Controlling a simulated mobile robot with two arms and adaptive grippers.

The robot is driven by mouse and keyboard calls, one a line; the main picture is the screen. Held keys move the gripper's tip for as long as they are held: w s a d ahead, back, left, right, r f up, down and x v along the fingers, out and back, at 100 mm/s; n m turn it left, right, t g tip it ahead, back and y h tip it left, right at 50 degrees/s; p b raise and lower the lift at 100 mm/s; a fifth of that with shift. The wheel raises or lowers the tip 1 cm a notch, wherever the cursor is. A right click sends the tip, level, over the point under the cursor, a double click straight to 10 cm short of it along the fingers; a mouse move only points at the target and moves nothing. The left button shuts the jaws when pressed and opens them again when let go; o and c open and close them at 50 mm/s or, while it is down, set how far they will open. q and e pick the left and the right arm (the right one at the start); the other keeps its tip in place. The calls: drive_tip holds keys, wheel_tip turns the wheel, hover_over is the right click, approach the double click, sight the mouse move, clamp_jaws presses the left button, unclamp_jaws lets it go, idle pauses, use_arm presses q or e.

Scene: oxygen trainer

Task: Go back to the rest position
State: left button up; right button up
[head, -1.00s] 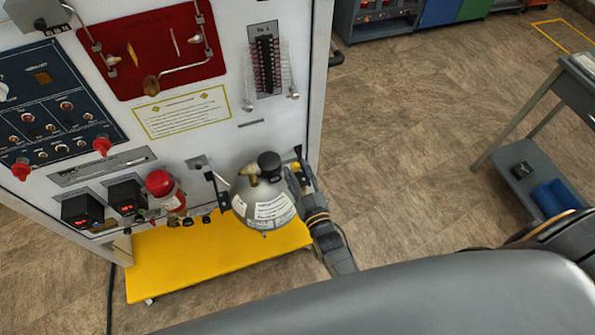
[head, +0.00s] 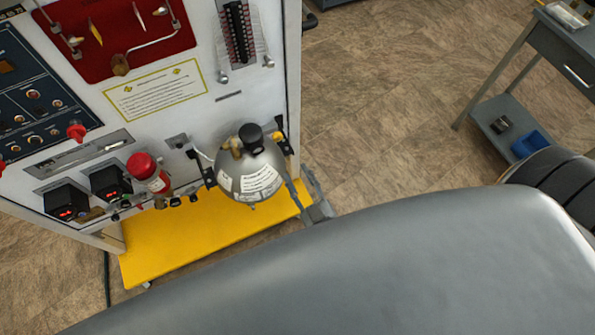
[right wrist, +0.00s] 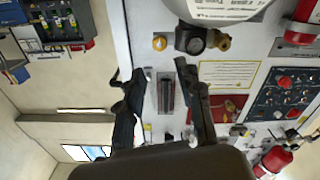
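My right gripper (head: 306,194) is low beside the trainer in the head view, just right of the grey bottle (head: 248,184). My grey body hides most of its arm. In the right wrist view the gripper (right wrist: 156,80) is open, with its two black fingers apart and nothing held between them. The bottle, with a black knob and white labels, sits in a black bracket on the panel. Its edge also shows at the top of the right wrist view (right wrist: 222,8), apart from the fingers. My left gripper is not in view.
The white trainer panel (head: 232,112) stands at the left with a red fire extinguisher (head: 148,172) on it. A yellow base plate (head: 190,238) extends below. A grey cart (head: 545,70) stands at the right. The brown floor between is clear.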

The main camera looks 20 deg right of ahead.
idle(0.3)
drive_tip(key=s+f+g+y, duration=0.1)
drive_tip(key=s+f+g, duration=0.45)
drive_tip(key=f, duration=0.65)
drive_tip(key=s+f+g, duration=0.4)
drive_tip(key=s+f, duration=0.2)
drive_tip(key=f, duration=0.6)
drive_tip(key=s+d+f+g, duration=0.3)
drive_tip(key=s+d+f, duration=0.1)
drive_tip(key=s, duration=0.5)
drive_tip(key=s+d+f+m+g+h, duration=0.1)
drive_tip(key=s+d+f+g, duration=0.3)
drive_tip(key=s+f, duration=0.3)
drive_tip(key=s, duration=0.2)
drive_tip(key=shift+s+d+h, duration=0.2)
drive_tip(key=shift+s+h, duration=0.1)
drive_tip(key=shift+s, duration=0.1)
drive_tip(key=shift+f+g, duration=0.1)
drive_tip(key=shift+g, duration=0.15)
